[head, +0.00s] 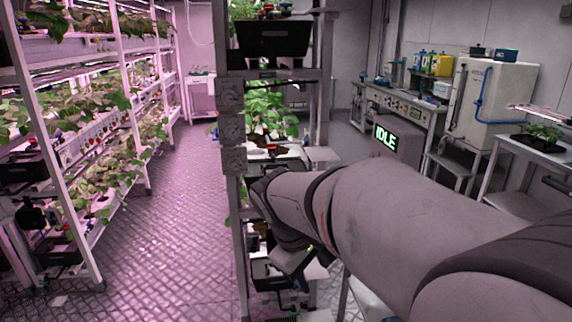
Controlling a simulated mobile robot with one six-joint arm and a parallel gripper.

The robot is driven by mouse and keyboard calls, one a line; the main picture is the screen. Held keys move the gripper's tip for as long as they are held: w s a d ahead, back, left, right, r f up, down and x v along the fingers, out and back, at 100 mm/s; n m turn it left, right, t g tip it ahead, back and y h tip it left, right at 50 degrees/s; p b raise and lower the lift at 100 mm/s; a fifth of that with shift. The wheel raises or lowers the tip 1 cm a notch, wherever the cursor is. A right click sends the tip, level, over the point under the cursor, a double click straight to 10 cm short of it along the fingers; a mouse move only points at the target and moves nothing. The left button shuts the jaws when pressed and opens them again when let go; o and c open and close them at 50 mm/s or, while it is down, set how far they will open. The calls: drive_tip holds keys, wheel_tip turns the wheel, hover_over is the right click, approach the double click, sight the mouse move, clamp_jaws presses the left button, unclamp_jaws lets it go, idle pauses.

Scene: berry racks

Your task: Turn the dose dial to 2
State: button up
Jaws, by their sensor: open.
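Three grey plates with round, dial-like faces are stacked on the near rack's left post in the head view: the upper plate (231,93), the middle plate (232,129) and the lower plate (234,161). Their markings are too small to read, and I cannot tell which, if any, is the dose dial. My arm reaches in from the lower right and bends down just below these plates. My gripper (303,276) is at the arm's far end, low in front of the rack, small and partly hidden. Its jaws are open, and nothing is seen held.
A grey box with a lit "IDLE" sign (385,137) stands right of the rack. Behind it is a bench with a control panel (400,104) and a white tank (490,100) with a blue hose. Plant racks (118,60) line the left; the aisle floor (180,220) is clear.

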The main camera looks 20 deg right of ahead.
drive_tip(key=w+d+r+n+g+h+p, duration=0.1)
drive_tip(key=w+d+r+n+h, duration=0.2)
drive_tip(key=w+d, duration=0.45)
drive_tip(key=w+d+r+n+g+h+p, duration=0.1)
drive_tip(key=w+d+r+n+g+h, duration=0.1)
drive_tip(key=w+d+n+h, duration=0.35)
drive_tip(key=w+d+r+n+g+h+p, duration=0.1)
drive_tip(key=w+d+r+n+h, duration=0.1)
drive_tip(key=w+d+h, duration=0.5)
drive_tip(key=d, duration=0.2)
drive_tip(key=w+d+y+p, duration=0.1)
drive_tip(key=d, duration=0.2)
drive_tip(key=d+y, duration=0.1)
drive_tip(key=d, duration=0.1)
drive_tip(key=shift+w+d, duration=0.25)
drive_tip(key=shift+d, duration=0.05)
